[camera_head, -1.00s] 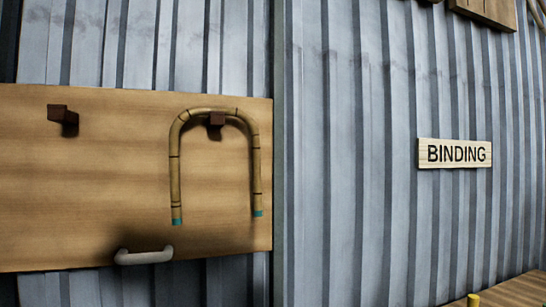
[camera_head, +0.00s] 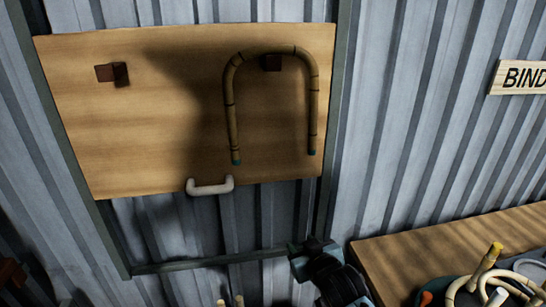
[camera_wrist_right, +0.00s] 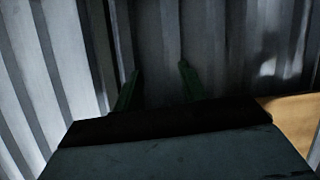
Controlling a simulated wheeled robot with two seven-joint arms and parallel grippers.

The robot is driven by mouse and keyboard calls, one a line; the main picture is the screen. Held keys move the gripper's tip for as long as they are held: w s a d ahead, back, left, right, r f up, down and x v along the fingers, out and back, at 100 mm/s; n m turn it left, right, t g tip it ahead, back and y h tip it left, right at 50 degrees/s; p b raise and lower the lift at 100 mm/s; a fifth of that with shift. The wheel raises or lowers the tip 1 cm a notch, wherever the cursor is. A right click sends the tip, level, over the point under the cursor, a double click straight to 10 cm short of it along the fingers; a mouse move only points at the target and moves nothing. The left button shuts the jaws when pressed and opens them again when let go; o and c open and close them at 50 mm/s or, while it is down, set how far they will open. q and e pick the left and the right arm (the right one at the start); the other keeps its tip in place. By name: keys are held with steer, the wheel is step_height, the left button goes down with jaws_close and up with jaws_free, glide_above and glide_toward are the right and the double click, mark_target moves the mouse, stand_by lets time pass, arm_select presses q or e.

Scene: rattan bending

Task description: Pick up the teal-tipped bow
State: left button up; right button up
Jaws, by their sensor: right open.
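The teal-tipped bow (camera_head: 230,105) is a U-shaped rattan piece with dark bands. It hangs upside down over a dark peg (camera_head: 270,63) on a wooden board (camera_head: 150,140), its two teal ends pointing down. My right gripper (camera_head: 311,245) is at the bottom of the head view, below the board and apart from the bow. In the right wrist view its two green fingers (camera_wrist_right: 158,85) stand apart with nothing between them, facing the corrugated wall. The bow does not show in the wrist view. My left gripper is not in view.
A second, empty peg (camera_head: 112,73) is at the board's left. A pale handle (camera_head: 210,186) sits at its lower edge. A wooden table (camera_head: 430,245) at the lower right carries several rattan pieces (camera_head: 485,275). A BINDING sign (camera_head: 520,78) hangs on the wall.

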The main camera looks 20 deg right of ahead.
step_height(320, 180, up, 19)
steer(key=s+d+m+t+h+p, duration=0.1)
steer(key=t+p, duration=0.2)
steer(key=p, duration=0.1)
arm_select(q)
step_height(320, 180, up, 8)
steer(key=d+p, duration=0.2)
arm_select(e)
steer(key=m+t+h+b, duration=0.1)
steer(key=h+b, duration=0.1)
steer(key=b, duration=0.5)
glide_toward(315, 113)
steer(key=p+x, duration=0.1)
steer(key=x, duration=0.4)
steer(key=shift+s+f, duration=0.1)
steer(key=shift+f, duration=0.1)
steer(key=shift+w+d, duration=0.15)
steer(key=shift+w, duration=0.35)
steer(key=x, duration=0.2)
steer(key=p+x, duration=0.1)
steer(key=x, duration=0.1)
steer(key=shift+r, duration=0.25)
steer(key=shift+w+d, duration=0.15)
steer(key=shift+w, duration=0.45)
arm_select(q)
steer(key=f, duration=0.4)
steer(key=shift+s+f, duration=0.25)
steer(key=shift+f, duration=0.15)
arm_select(e)
steer(key=shift+c, duration=0.3)
